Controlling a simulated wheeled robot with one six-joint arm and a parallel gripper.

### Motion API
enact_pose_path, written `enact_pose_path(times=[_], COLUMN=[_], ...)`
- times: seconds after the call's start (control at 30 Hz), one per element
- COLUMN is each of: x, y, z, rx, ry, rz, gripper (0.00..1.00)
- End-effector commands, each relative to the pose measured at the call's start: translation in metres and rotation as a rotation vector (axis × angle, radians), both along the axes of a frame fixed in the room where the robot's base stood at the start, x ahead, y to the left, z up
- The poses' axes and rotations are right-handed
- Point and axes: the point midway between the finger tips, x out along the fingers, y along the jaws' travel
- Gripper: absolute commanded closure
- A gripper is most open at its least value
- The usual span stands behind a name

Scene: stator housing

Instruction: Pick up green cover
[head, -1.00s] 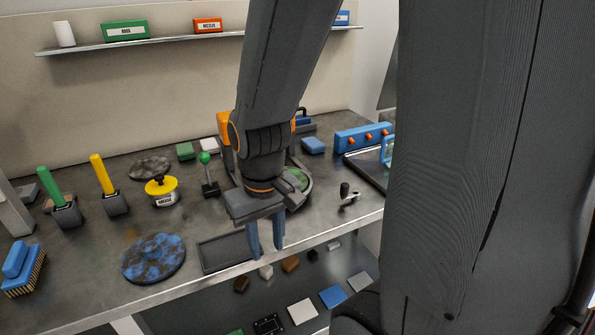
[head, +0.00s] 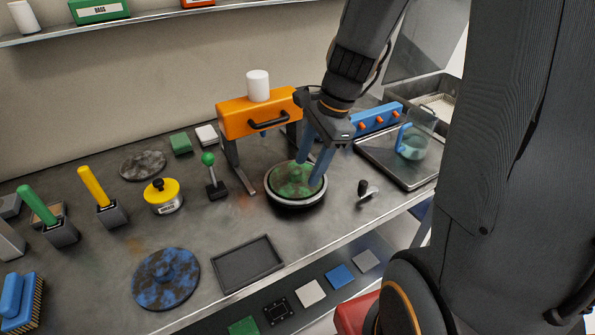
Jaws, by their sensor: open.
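The green cover (head: 290,181) is a round, mottled green disc with a raised knob in its middle. It sits inside a dark round housing with a pale rim (head: 296,204) on the bench, below the orange unit. My gripper (head: 313,158) points down over the right side of the cover, its blue-grey fingers apart. The fingers overlap the cover in the picture; whether they touch it I cannot tell. Nothing shows between them.
An orange unit with a handle (head: 262,115) stands behind the housing. A green-knobbed lever (head: 212,175) is to the left and a small crank (head: 368,191) to the right. A blue mottled cover (head: 166,277) and an empty dark tray (head: 247,264) lie in front.

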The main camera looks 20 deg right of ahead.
Motion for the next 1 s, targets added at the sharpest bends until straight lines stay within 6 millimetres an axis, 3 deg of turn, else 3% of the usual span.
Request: enact_pose_path(times=[0.1,0.3,0.67,1.0], x=[0.018,0.035,0.041,0.049], y=[-0.008,-0.014,-0.005,0.006], z=[0.016,0.024,-0.005,-0.042], rx=[0.082,0.158,0.164,0.162], ry=[0.043,0.085,0.09,0.09], rz=[-0.273,-0.499,-0.518,-0.516], gripper=[0.51,0.51,0.51,0.51])
